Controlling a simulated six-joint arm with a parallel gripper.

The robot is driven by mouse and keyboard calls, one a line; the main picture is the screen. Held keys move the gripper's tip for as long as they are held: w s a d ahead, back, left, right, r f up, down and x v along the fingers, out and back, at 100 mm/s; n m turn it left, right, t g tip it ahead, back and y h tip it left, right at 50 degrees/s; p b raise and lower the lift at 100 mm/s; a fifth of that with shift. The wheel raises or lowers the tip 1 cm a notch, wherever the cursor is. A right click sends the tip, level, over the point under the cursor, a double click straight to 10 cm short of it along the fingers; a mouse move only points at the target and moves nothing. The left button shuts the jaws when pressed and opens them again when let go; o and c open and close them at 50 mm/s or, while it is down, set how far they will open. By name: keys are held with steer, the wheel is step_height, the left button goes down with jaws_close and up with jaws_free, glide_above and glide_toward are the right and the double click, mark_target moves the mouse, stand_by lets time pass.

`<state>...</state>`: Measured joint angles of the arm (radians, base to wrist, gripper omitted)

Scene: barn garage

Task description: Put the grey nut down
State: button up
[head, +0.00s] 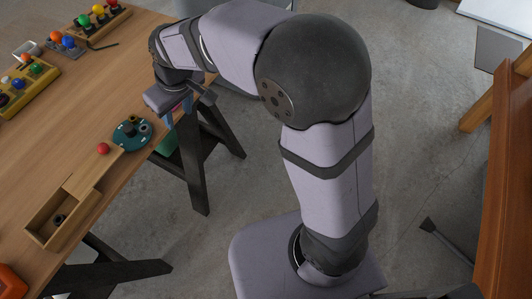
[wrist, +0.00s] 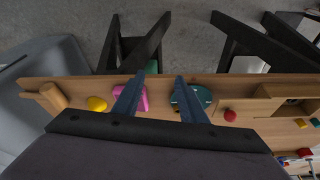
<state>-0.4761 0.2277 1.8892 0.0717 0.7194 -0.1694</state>
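My gripper (wrist: 160,77) is open, with nothing visible between its fingers. It hangs over the table's edge, near a pink object (wrist: 143,98) and beside a round teal base (wrist: 203,94). In the head view the teal base (head: 121,143) carries small dark round parts (head: 144,127); one may be the grey nut, but they are too small to tell. Another small dark ring-like piece (head: 59,219) lies inside the wooden tray (head: 37,232), and it could also be a nut. The pink object is partly hidden by a finger in the wrist view.
A red ball (head: 103,148) sits between the teal base and the tray. Racks with coloured balls (head: 100,18) and a yellow holder (head: 30,85) stand at the far left. A yellow object (wrist: 96,103) lies left of the pink one. The mid-table (head: 100,90) is clear.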

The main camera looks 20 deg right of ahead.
steer(key=s+d+f+m+g+h, duration=0.1)
steer(key=s+d+f+m, duration=0.2)
steer(key=s+d, duration=0.5)
steer(key=s+d+f+m+g+h, duration=0.1)
steer(key=s+d+f+m+g, duration=0.1)
steer(key=s+d, duration=0.7)
steer(key=d+f+m, duration=0.1)
steer(key=d+f, duration=0.1)
steer(key=d, duration=0.2)
steer(key=shift+d+m, duration=0.3)
steer(key=shift+d, duration=0.05)
steer(key=shift+o, duration=0.5)
steer(key=shift+s+d+f, duration=0.1)
steer(key=shift+s+d, duration=0.05)
steer(key=shift+s, duration=0.3)
